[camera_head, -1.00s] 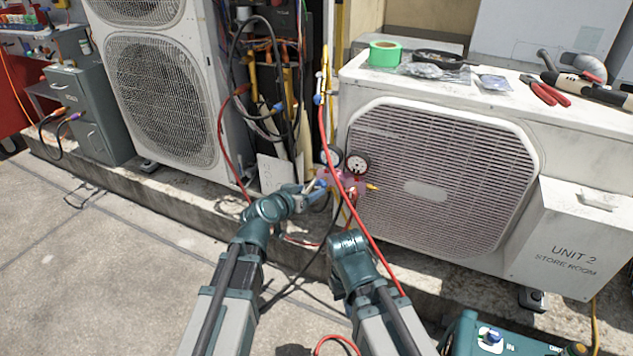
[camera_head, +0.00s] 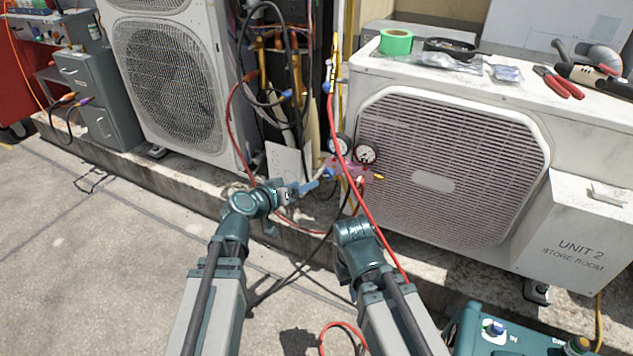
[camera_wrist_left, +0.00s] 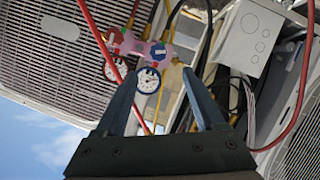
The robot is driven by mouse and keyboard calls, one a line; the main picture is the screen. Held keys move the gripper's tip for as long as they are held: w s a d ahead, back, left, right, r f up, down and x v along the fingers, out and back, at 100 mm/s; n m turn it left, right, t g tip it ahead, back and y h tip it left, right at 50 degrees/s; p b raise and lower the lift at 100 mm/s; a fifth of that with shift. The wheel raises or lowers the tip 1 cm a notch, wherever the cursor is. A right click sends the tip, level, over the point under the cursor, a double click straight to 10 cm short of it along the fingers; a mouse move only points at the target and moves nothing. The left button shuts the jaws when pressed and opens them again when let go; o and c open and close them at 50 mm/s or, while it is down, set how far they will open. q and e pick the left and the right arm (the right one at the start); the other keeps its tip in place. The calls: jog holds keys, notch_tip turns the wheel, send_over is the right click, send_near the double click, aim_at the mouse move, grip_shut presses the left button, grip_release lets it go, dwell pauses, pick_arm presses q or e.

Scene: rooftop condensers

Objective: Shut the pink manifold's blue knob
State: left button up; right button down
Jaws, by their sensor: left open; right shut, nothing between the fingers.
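The pink manifold (camera_head: 366,175), with two round gauges, hangs at the left front corner of the right condenser. Its blue knob (camera_head: 328,173) is at its left end; in the left wrist view the blue knob (camera_wrist_left: 158,51) shows face-on just beyond my fingertips. I cannot tell how far it is turned. My left gripper (camera_head: 315,185) is open, just left of and below the knob, pointing at the manifold. In the left wrist view its fingers (camera_wrist_left: 168,72) are apart with nothing held. My right arm is bent at the lower middle; its fingers are hidden.
A red hose (camera_head: 361,205) runs down past the manifold's front and over my right arm. Black hoses (camera_head: 265,85) loop at the left. The white condenser (camera_head: 450,165) stands close on the right, with tape and tools on top. Open floor lies at lower left.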

aim_at(326, 174)
pick_arm(q)
jog(key=shift+n+h, duration=0.7)
jog(key=shift+n, duration=0.2)
jog(key=b+x, duration=0.1)
jog(key=x, duration=0.3)
jog(key=b+x, duration=0.2)
jog(key=x, duration=0.3)
jog(key=a+b+x, duration=0.1)
jog(key=x, duration=0.3)
jog(key=shift+w+d+f+b, duration=0.15)
jog(key=shift+w+f+b, duration=0.1)
jog(key=shift+w+b, duration=0.15)
pick_arm(e)
notch_tip(326, 174, down, 6)
jog(key=shift+w+r, duration=0.15)
jog(key=shift+r, duration=0.1)
pick_arm(q)
grip_shut()
